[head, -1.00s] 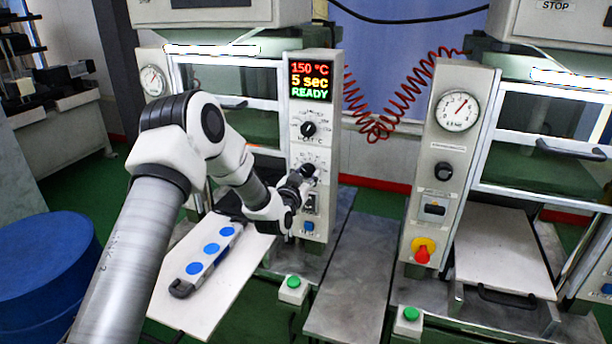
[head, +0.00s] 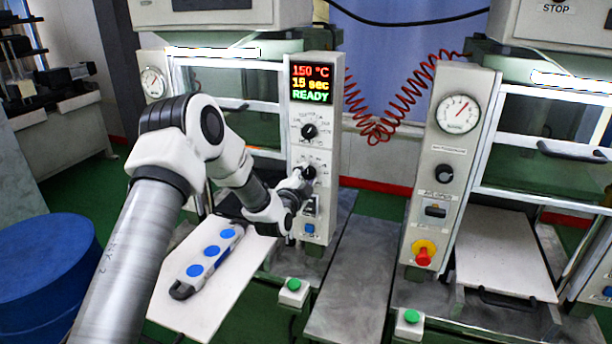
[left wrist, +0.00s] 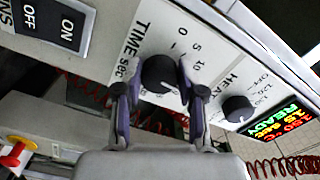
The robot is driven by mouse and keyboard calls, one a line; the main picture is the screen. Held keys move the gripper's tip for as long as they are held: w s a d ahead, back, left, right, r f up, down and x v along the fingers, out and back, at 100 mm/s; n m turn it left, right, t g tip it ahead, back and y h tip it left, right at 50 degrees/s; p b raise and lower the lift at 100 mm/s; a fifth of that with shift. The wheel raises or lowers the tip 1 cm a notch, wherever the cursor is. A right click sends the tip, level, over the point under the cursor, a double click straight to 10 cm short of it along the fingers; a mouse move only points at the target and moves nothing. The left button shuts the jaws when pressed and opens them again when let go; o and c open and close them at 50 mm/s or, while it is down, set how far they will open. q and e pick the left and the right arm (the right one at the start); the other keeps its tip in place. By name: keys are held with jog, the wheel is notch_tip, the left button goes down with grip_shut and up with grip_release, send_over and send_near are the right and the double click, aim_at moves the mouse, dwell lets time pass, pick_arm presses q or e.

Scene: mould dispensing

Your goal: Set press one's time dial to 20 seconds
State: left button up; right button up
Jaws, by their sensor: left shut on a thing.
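Press one's panel (head: 322,140) stands upright in the middle of the head view. Its display (head: 312,84) reads 150 °C, 15 sec, READY. The black time dial (head: 309,172) sits below the heat dial (head: 309,131). In the left wrist view the time dial (left wrist: 158,73) is beside the "TIME sec" lettering, with 0, 5 and 10 marks visible. My left gripper (left wrist: 155,82) is shut on the time dial, one finger on each side. In the head view my left gripper (head: 302,182) reaches the panel from the left. My right gripper is not in view.
An ON/OFF switch (left wrist: 47,22) is close to the time dial. A blue button (head: 309,228) is lower on the panel. A white board (head: 190,318) with a blue-dotted mould (head: 208,260) lies below my left arm. A second press panel (head: 440,150) stands at the right.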

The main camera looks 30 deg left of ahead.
pick_arm(q)
jog(key=m, duration=0.3)
jog(key=m+p, duration=0.1)
jog(key=m, duration=0.1)
jog(key=shift+r, duration=0.25)
dwell(0.4)
jog(key=o, duration=1)
jog(key=shift+o, duration=0.7)
jog(key=shift+w+f, duration=0.15)
jog(key=v, duration=1.2)
jog(key=shift+f, duration=0.1)
